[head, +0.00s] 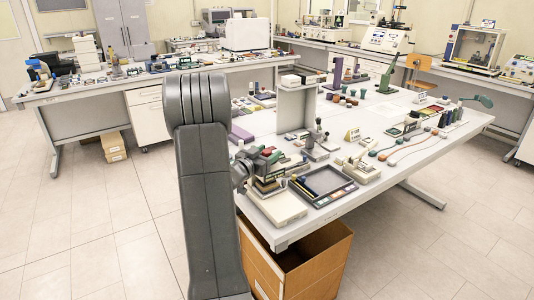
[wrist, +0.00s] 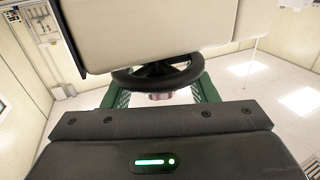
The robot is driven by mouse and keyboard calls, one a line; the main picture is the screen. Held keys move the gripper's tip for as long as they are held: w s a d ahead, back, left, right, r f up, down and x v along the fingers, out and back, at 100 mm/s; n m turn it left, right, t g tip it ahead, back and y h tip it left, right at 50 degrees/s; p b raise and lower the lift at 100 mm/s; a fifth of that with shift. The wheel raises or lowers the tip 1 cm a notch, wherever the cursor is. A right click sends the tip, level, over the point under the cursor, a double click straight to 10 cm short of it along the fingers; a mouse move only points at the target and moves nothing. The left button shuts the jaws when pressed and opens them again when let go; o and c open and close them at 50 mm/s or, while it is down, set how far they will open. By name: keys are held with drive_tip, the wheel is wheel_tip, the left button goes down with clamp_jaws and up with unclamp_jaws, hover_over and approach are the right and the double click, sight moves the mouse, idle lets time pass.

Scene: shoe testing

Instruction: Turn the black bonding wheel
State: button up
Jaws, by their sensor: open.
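In the wrist view the black wheel (wrist: 138,82) shows below a pale beige machine body (wrist: 165,28), with dark spokes and a hub. The machine body hides its upper part. My gripper (wrist: 160,92) is open, its green fingers standing to the left and right of the wheel. The wheel's rim overlaps the fingers in the picture; I cannot tell whether they touch it. A small round metallic part shows just below the wheel, between the fingers. In the head view I cannot make out the wheel for sure.
In the head view my grey arm stands in front of the long table (head: 408,148), crowded with small tools, trays and shoe parts. Another bench (head: 100,85) stands at the left. The tiled floor at left and right is clear.

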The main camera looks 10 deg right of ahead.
drive_tip(key=c, duration=1)
